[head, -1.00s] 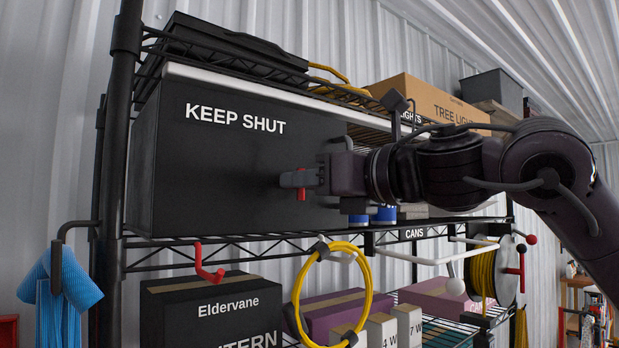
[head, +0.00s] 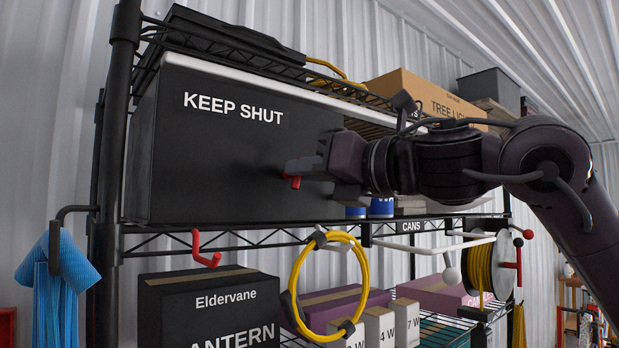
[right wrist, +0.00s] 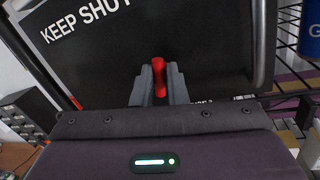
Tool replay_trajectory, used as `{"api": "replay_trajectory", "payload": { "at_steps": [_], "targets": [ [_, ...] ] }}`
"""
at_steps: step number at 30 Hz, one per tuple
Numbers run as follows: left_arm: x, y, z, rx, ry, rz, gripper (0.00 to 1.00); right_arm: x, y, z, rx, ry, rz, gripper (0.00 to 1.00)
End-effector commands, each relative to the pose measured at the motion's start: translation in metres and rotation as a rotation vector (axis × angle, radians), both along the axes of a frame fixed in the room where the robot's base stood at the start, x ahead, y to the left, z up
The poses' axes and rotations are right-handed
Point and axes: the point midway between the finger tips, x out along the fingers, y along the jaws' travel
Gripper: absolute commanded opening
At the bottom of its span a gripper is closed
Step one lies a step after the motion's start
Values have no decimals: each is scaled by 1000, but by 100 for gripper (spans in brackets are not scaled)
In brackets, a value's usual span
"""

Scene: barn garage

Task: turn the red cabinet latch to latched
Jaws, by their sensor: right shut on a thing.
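The black cabinet (head: 215,165) marked KEEP SHUT stands on the shelf, its front panel closed as far as I can see. The red latch (head: 295,183) is on the right part of that front and is mostly covered by my right gripper (head: 297,170) in the head view. In the right wrist view the red latch (right wrist: 159,78) sits between the two grey fingers of my right gripper (right wrist: 160,88), which is shut on it. The latch's exact angle on the panel is hard to tell. My left gripper is not in view.
A wire shelf edge (head: 210,240) runs below the cabinet, with a red hook (head: 206,250) and a yellow cable coil (head: 295,285) hanging there. Blue cans (head: 382,208) stand right of the cabinet, under my right arm. A cardboard box (head: 420,95) sits above.

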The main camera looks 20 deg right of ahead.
Motion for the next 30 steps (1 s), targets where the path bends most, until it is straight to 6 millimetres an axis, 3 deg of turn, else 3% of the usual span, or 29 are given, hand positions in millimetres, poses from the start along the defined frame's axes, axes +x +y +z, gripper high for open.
{"api": "replay_trajectory", "payload": {
  "at_steps": [30],
  "targets": [
    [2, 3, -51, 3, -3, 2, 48, 0, 0, -6, 906, 325, 4, 0]
  ]
}}
